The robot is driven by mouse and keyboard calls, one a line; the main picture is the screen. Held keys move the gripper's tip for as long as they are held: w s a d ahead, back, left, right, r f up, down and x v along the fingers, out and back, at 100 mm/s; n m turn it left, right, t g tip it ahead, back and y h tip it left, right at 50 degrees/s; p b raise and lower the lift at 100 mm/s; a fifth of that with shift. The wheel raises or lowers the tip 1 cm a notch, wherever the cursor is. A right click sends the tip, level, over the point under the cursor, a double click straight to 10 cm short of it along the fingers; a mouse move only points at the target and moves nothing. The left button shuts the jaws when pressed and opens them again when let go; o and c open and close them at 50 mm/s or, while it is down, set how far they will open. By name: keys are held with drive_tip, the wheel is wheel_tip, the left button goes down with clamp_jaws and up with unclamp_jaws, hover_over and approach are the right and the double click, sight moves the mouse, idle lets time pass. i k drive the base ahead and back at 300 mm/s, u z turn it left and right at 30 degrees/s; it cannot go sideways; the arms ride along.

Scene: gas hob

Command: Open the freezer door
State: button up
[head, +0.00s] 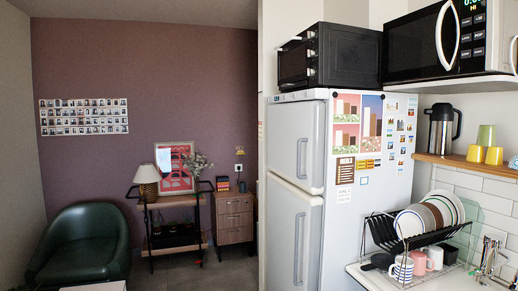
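A white two-door fridge-freezer (360,230) stands right of centre in the head view. Its smaller upper door (285,135) has a long vertical handle (302,157) near its right edge. Its lower door (282,225) has a similar handle (299,249), and its bottom runs out of the picture. Both doors look shut. No label shows which door is the freezer's. Posters and small magnets cover the side panel. My gripper is not in view, so its place relative to the doors cannot be told.
A counter with a dish rack (420,235) is at the right. A green armchair (82,245), a cart (170,207) and a drawer cabinet (234,220) stand at the left. Some floor (233,270) shows left of the fridge.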

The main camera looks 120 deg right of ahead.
sight(297, 132)
drive_tip(key=z, duration=4)
drive_tip(key=k, duration=0.3)
drive_tip(key=z, duration=0.45)
drive_tip(key=i, duration=0.7)
drive_tip(key=u, duration=0.45)
